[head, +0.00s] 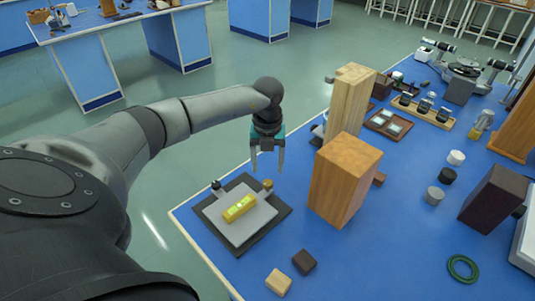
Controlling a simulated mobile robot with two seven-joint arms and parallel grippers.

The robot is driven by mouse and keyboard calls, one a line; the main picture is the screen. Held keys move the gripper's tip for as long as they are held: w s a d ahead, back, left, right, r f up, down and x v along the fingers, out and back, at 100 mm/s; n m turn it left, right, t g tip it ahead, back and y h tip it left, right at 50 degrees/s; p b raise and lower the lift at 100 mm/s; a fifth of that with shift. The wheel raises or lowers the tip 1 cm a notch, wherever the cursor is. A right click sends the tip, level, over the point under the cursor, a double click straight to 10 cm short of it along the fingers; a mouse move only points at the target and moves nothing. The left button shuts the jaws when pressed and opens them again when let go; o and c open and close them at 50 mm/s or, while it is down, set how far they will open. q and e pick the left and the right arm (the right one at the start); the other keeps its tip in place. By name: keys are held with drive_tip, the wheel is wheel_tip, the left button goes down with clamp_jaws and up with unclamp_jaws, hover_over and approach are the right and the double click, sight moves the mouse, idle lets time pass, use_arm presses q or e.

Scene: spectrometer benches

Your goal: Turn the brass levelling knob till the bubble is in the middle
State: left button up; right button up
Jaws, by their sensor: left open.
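A grey levelling plate (233,231) lies on a dark base (275,228) near the table's left edge. A yellow spirit level (239,207) with a green vial sits on it; the bubble is too small to place surely. The brass levelling knob (268,184) stands at the plate's far right corner, and a black knob (216,186) at its far left corner. My left gripper (267,168) points down with fingers apart, just above the brass knob. It appears empty; I cannot tell whether the fingertips flank the knob. My right gripper is out of view.
A tall wooden block (340,185) stands close right of the plate, with a paler block (350,100) behind it. A tan block (278,282) and a brown block (304,262) lie in front. A green ring (462,268) lies at right. Blue table is clear between.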

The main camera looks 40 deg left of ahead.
sight(268, 182)
use_arm(q)
wheel_tip(268, 182, up, 10)
drive_tip(key=shift+f, duration=0.2)
idle(0.5)
